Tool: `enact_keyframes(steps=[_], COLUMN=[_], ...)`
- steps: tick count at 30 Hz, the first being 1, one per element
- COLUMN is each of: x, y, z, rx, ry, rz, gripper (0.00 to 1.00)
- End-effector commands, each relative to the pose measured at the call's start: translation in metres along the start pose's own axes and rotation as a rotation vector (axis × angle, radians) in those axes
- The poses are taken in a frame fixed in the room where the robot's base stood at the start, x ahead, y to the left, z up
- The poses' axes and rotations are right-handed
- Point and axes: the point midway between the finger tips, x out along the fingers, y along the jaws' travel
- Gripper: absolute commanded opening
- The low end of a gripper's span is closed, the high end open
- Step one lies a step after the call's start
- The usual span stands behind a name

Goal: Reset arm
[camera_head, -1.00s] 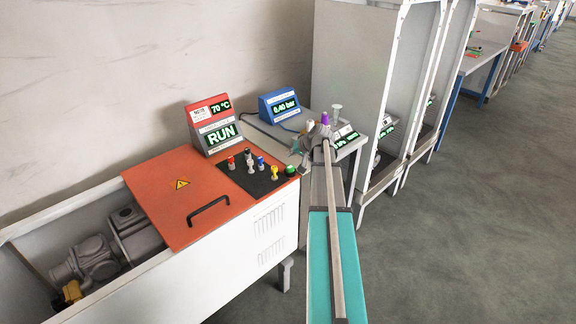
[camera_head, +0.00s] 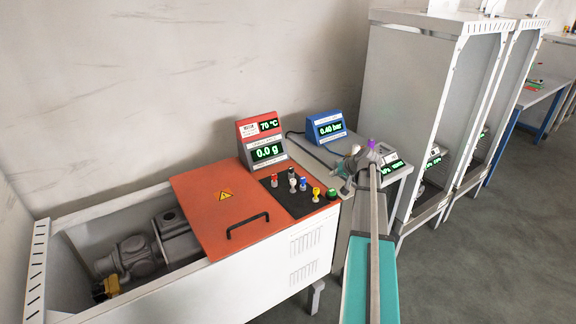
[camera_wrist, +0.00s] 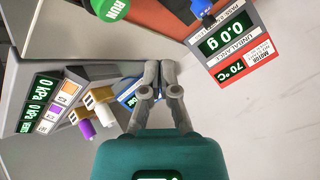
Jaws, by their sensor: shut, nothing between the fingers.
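My gripper (camera_wrist: 159,70) has its two grey fingers together at the tips in the wrist view, with nothing between them. Its teal housing fills the bottom of that view. The fingertips lie in front of the grey panel edge and a blue-framed item that they partly hide. In the head view the arm's end is small and hard to separate from the grey bench parts near the purple knob (camera_head: 372,143). In the wrist view the purple knob (camera_wrist: 86,130) and a white knob (camera_wrist: 106,118) are left of the fingers, apart from them.
The orange-lidded machine (camera_head: 225,205) stands at left, with a red display (camera_head: 262,140) reading 0.0 g and several coloured knobs. A blue display (camera_head: 327,128) reads 0.40 bar. A green RUN button (camera_wrist: 112,8) is near the wrist view's top. Tall grey cabinets (camera_head: 405,90) stand at right.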

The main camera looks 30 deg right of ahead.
Motion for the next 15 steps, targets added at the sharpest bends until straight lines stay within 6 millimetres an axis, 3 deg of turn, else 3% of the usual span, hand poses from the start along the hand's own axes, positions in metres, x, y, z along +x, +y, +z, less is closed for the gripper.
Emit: enact_keyframes(steps=[8, 15], x=[0.001, 0.008], y=[-0.004, -0.04], z=[0.003, 0.029], rx=[-0.004, -0.042], ry=[-0.006, -0.073], rz=[0.0, 0.006], gripper=[0.0, 0.0])
